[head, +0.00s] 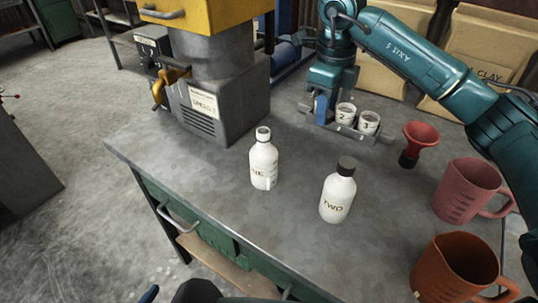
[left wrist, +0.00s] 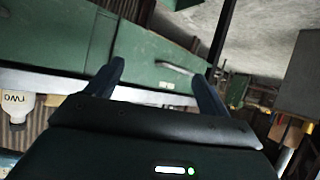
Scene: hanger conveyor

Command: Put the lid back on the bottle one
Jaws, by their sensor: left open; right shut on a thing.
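The white bottle one (head: 263,162) stands upright on the grey workbench, with its neck open and no lid on it. The lid of bottle one cannot be made out in either view. The white bottle two (head: 337,197), with a dark lid (head: 347,165), stands to its right; it also shows at the left edge of the left wrist view (left wrist: 15,105). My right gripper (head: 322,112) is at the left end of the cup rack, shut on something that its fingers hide. My left gripper (left wrist: 159,72) is open and empty, facing the bench's green drawer front.
The rack (head: 352,132) holds cups marked 2 (head: 345,112) and 3 (head: 369,121). A red funnel (head: 420,137), a pink jug (head: 466,188) and an orange jug (head: 455,268) stand right. A grey machine (head: 222,100) stands behind bottle one. The bench's front left is clear.

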